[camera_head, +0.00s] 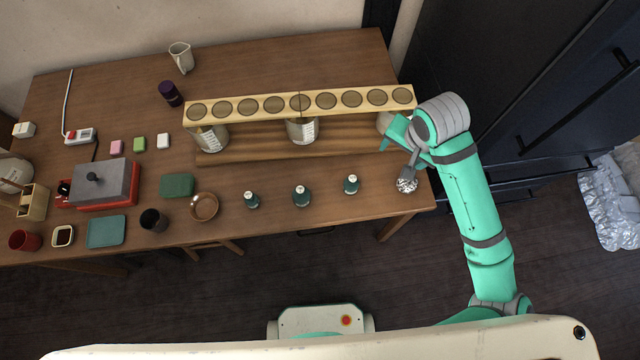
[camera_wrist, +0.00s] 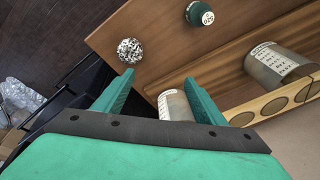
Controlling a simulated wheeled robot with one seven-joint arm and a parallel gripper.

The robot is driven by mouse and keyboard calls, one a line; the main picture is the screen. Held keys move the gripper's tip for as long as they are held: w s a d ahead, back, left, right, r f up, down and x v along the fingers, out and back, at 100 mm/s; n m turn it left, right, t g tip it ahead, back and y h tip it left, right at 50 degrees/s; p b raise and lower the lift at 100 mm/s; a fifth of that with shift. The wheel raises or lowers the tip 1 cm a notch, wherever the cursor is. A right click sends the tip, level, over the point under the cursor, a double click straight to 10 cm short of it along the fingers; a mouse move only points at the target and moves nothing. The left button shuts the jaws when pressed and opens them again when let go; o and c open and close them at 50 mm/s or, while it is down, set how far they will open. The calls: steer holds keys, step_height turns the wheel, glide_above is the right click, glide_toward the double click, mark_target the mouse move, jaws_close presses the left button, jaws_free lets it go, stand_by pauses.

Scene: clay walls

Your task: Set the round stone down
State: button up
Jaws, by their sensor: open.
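The round stone (camera_head: 407,185) is a black-and-white speckled ball at the right front corner of the wooden table. In the wrist view the round stone (camera_wrist: 130,50) rests on the wood close to the table edge. My gripper (camera_head: 398,131) is over the right end of the table, behind the stone. In the wrist view my gripper (camera_wrist: 160,84) has its two teal fingers wide apart. Nothing is held between them, and the stone lies beyond the left fingertip, apart from it.
A long wooden rack (camera_head: 300,103) with round holes and several labelled jars stands behind the stone. Several dark green bottles (camera_head: 301,196) stand left of it, then a brown bowl (camera_head: 204,207). Dark cabinets (camera_head: 500,90) stand close on the right. Bare table lies between stone and nearest bottle.

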steer(key=w+a+r+t+y, duration=0.2)
steer(key=w+a, duration=0.3)
steer(key=a, duration=0.3)
steer(key=w+a+r+n+t+y, duration=0.1)
steer(key=w+a+r+t, duration=0.3)
steer(key=a, duration=0.4)
steer(key=w+a+r+t+y, duration=0.3)
steer(key=w+a, duration=0.3)
steer(key=a, duration=0.3)
steer(key=shift+w+r, duration=0.15)
steer(key=shift+r, duration=0.3)
steer(key=a+r+t, duration=0.1)
steer(key=a+t, duration=0.2)
steer(key=a, duration=0.1)
steer(key=s+f+m+t+h, duration=0.1)
steer(key=s+f+h, duration=0.2)
steer(key=s+f, duration=0.5)
steer(key=s+f+m+h, duration=0.1)
steer(key=s+f+h, duration=0.25)
steer(key=s, duration=0.75)
steer(key=s+d+n, duration=0.3)
steer(key=s+n, duration=0.1)
steer(key=s, duration=0.6)
steer(key=s+d+f+n, duration=0.1)
steer(key=s+d+n, duration=0.2)
steer(key=s, duration=0.7)
steer(key=shift+s+d+n+y, duration=0.15)
steer(key=shift+s+n+y, duration=0.25)
steer(key=shift+n, duration=0.4)
